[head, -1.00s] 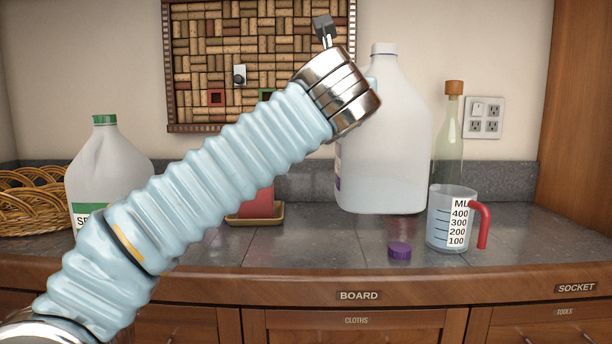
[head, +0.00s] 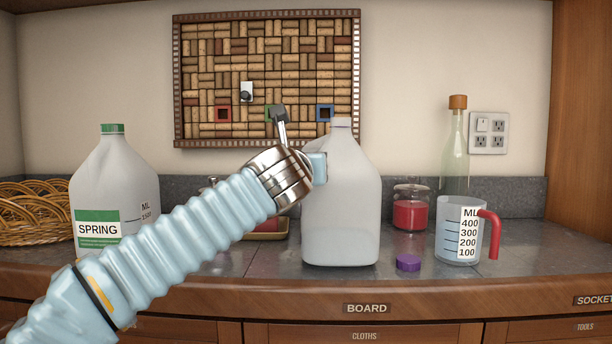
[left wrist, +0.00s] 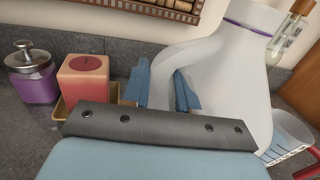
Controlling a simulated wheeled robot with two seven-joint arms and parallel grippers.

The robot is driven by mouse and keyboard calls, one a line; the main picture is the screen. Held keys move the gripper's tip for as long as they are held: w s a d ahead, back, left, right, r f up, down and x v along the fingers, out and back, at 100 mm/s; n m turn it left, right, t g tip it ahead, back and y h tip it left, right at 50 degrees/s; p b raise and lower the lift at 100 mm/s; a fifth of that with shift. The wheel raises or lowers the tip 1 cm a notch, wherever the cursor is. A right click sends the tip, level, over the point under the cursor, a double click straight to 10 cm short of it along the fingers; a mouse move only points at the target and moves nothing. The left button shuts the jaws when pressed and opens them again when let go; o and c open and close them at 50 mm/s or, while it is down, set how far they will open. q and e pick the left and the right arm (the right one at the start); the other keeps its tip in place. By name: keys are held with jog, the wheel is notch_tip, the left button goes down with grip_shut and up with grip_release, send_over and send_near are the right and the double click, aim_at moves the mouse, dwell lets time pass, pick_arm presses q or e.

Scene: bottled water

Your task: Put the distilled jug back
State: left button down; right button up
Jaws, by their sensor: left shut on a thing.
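A white translucent jug (head: 341,215) with a purple ring at its uncapped neck is upright above the front of the counter; I cannot tell if its base touches. My left gripper (head: 318,166) is shut on its handle from the left. In the left wrist view, the fingers (left wrist: 163,90) straddle the handle of the jug (left wrist: 228,75). A purple cap (head: 408,263) lies on the counter just right of the jug. The jug's label is not visible. My right gripper is not in view.
A green-capped SPRING jug (head: 112,195) stands left beside a wicker basket (head: 35,212). A measuring cup (head: 458,232), corked bottle (head: 454,150) and red jar (head: 410,210) stand right. A red candle (left wrist: 85,80) and purple jar (left wrist: 35,75) are behind my gripper. A cork board (head: 300,60) hangs behind.

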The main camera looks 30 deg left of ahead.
pick_arm(q)
jog(key=shift+f, duration=0.4)
jog(key=c, duration=0.9)
grip_release()
jog(key=v, duration=1.2)
jog(key=shift+r+b, duration=0.1)
jog(key=shift+b, duration=0.3)
